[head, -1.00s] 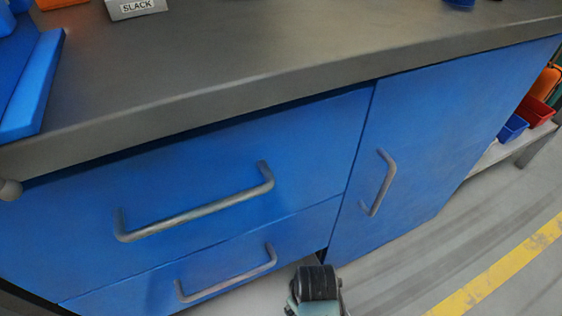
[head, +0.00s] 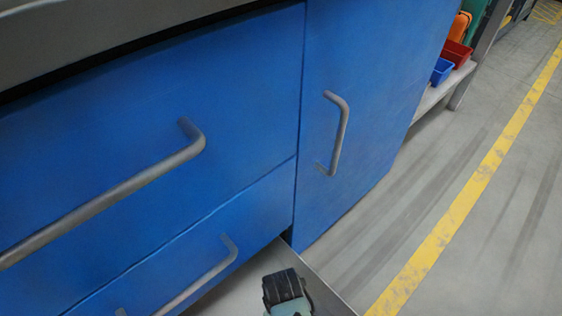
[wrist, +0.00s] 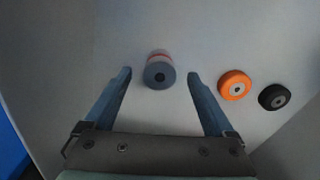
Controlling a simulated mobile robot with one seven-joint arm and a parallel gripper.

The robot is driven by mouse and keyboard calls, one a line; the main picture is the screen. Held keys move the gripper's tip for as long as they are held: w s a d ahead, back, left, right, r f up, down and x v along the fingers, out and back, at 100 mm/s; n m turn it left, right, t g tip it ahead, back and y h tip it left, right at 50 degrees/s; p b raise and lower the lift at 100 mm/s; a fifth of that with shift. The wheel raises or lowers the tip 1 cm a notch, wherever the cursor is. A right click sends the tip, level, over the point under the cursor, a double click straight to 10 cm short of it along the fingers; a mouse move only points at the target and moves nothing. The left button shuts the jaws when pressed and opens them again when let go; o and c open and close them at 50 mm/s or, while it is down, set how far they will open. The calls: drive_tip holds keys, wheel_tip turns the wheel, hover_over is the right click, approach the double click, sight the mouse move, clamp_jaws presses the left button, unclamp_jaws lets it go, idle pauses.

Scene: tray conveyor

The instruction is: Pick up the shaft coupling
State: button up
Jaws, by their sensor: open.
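In the wrist view, the shaft coupling (wrist: 160,72) is a short grey-blue cylinder with a reddish band and a dark bore in its end. It rests on a plain grey surface, apparently the floor of an open drawer. My gripper (wrist: 159,75) is open, with one blue finger to the left and one to the right of the coupling. Gaps show on both sides, and neither finger seems to touch it. How deep the fingertips are beside it is hard to tell. In the head view only the top of my wrist shows; the coupling is hidden.
An orange wheel (wrist: 234,85) and a black wheel (wrist: 274,96) lie right of the right finger. In the head view, the open drawer (head: 322,282) sits below the handled blue drawers, beside a blue cabinet door (head: 375,110). Clear floor with a yellow line (head: 455,220) lies right.

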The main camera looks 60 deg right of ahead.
drive_tip(key=shift+w+f+b, duration=0.1)
drive_tip(key=shift+f+b, duration=2.4)
drive_tip(key=shift+f, duration=0.05)
drive_tip(key=shift+r, duration=0.1)
clamp_jaws()
